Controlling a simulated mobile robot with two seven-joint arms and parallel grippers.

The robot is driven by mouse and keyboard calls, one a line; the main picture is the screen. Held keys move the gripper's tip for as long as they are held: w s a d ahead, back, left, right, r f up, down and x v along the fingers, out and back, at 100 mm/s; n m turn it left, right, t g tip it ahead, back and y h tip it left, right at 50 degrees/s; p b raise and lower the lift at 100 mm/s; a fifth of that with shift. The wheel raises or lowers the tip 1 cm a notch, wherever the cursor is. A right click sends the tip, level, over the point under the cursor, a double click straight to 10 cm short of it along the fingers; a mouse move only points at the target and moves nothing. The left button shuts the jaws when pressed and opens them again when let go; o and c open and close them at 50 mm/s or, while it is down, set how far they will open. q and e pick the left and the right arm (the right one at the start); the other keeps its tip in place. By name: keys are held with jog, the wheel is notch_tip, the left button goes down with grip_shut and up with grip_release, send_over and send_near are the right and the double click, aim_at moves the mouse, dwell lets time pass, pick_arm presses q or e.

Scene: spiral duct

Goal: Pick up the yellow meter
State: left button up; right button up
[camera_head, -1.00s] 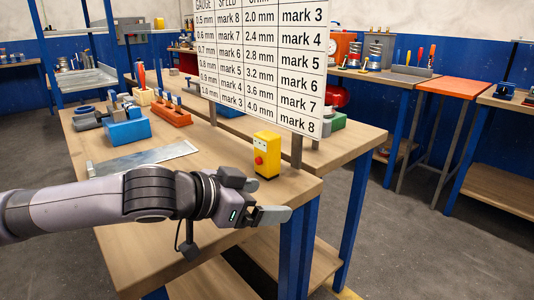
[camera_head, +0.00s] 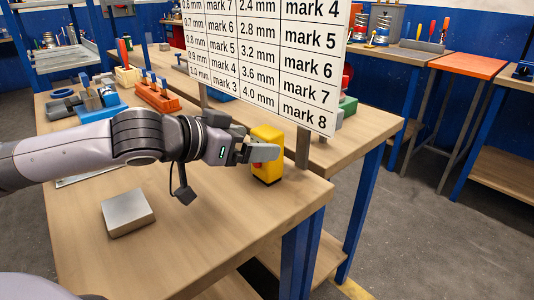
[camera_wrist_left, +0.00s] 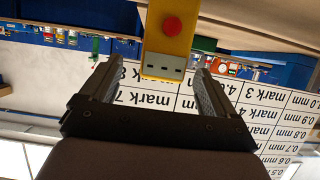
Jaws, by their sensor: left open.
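The yellow meter (camera_head: 267,170) stands upright on the wooden table near its front right corner. A red button shows low on its side, partly covered by my gripper. My left gripper (camera_head: 262,152) is open, with its fingers reaching across the near side of the meter. In the left wrist view the meter (camera_wrist_left: 168,35) appears upside down, in the gap between the two fingertips (camera_wrist_left: 156,68), with space on both sides. I cannot tell how far the fingers reach around it. My right gripper is not in view.
A chart board (camera_head: 270,60) on posts stands close behind the meter. A grey metal block (camera_head: 127,212) lies on the near left of the table. An orange holder (camera_head: 157,97) and blue block stand farther back. The front of the table (camera_head: 210,240) is clear.

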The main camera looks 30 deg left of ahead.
aim_at(258, 142)
pick_arm(q)
jog(key=x, duration=0.4)
jog(key=shift+w+a+f, duration=0.1)
jog(key=shift+a+f, duration=0.1)
jog(key=shift+w+d+f, duration=0.2)
jog(key=shift+w, duration=0.25)
jog(key=c, duration=1.2)
jog(key=shift+r, duration=0.15)
